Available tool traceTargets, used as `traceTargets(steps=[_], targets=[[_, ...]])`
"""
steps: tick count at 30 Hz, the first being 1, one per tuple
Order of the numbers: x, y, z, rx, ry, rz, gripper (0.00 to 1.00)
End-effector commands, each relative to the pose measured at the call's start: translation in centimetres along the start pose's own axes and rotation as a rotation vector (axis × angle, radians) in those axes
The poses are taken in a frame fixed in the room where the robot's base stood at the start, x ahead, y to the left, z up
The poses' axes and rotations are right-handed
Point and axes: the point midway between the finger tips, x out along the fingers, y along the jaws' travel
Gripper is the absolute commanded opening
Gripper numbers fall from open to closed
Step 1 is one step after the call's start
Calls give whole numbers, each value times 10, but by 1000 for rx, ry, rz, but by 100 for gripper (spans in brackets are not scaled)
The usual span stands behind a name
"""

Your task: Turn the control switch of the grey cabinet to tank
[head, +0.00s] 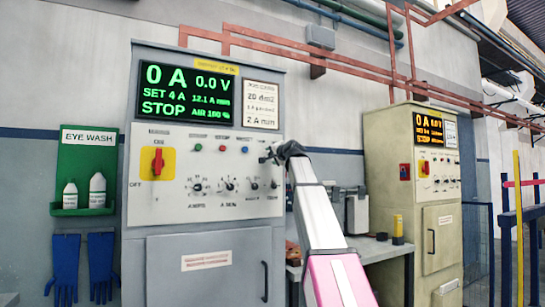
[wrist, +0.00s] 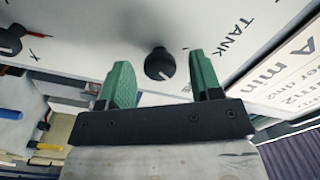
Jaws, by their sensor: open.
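The grey cabinet (head: 215,235) stands at centre left in the head view, with a display reading STOP. My gripper (head: 268,157) is at the upper right of its control panel and covers part of it. In the wrist view my gripper (wrist: 160,62) is open, with one green finger on each side of a black round knob (wrist: 159,64). Gaps show between the knob and both fingers. The knob's pale mark points to the lower right in the picture. The word TANK (wrist: 233,38) is printed to the knob's upper right. Other labels around the knob are not readable.
Another black knob (wrist: 10,41) is at the left in the wrist view. A red switch on a yellow plate (head: 157,163) and several small knobs share the panel. A beige cabinet (head: 390,160) stands at right. An eye wash shelf (head: 85,211) hangs at left.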

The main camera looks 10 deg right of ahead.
Motion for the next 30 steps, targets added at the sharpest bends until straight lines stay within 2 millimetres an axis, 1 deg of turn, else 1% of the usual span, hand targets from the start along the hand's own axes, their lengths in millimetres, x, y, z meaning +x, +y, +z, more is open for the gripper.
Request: traceTargets(steps=[1,3,10,11,12,15,23,30], targets=[[5,0,-1,0,0,0,59],[7,0,0,0,0,0,59],[8,0,0,0,0,0,59],[7,0,0,0,0,0,52],[7,0,0,0,0,0,39],[7,0,0,0,0,0,10],[7,0,0,-13,0,0,10],[7,0,0,-106,0,0,10]])
